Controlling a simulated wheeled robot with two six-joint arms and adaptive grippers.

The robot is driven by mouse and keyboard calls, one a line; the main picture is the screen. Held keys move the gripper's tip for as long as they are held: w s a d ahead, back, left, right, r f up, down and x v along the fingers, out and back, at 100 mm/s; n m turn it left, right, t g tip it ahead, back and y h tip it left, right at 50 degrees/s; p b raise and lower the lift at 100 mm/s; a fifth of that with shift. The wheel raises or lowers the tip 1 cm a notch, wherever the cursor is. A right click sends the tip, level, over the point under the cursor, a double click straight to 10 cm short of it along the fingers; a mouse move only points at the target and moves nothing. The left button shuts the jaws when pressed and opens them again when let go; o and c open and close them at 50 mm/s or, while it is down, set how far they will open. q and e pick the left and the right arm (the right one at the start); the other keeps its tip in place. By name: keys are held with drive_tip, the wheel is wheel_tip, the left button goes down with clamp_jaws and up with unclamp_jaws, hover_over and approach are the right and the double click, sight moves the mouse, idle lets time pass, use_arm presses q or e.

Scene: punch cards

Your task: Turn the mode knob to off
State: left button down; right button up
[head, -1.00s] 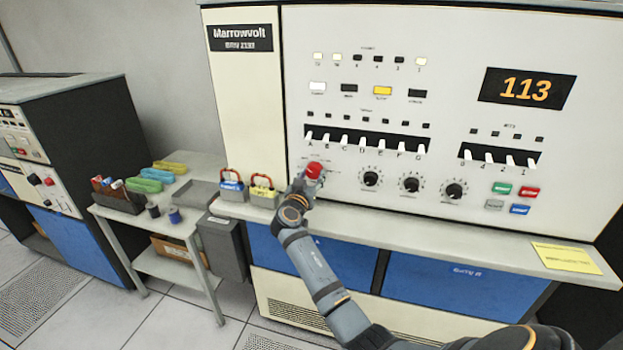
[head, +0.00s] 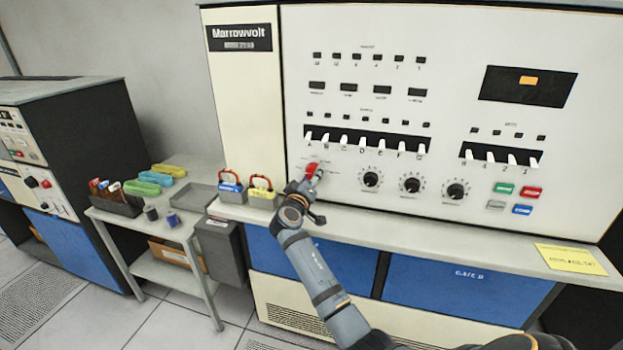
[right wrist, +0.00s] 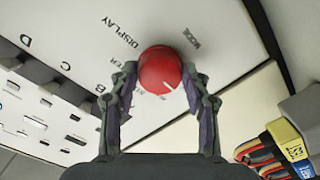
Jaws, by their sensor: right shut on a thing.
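The red mode knob (head: 313,171) sits at the lower left of the cream console panel (head: 450,60). In the right wrist view the round knob (right wrist: 160,70) shows a white pointer line, and the lettering MODE and DISPLAY is on the panel beside it. My right gripper (right wrist: 160,88) is shut on the knob, one finger on each side. In the head view my right gripper (head: 306,186) covers the panel just below the knob. The display window (head: 527,86) is dark except for a small orange block. My left gripper is not in view.
Black dials (head: 411,184) and a row of white switches (head: 364,143) lie right of the knob. A side table (head: 150,228) with colored items stands left.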

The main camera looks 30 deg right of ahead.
idle(0.5)
drive_tip(key=o, duration=1.1)
drive_tip(key=shift+o, duration=0.2)
drive_tip(key=v, duration=0.7)
drive_tip(key=shift+s+a, duration=0.15)
drive_tip(key=shift+s, duration=0.05)
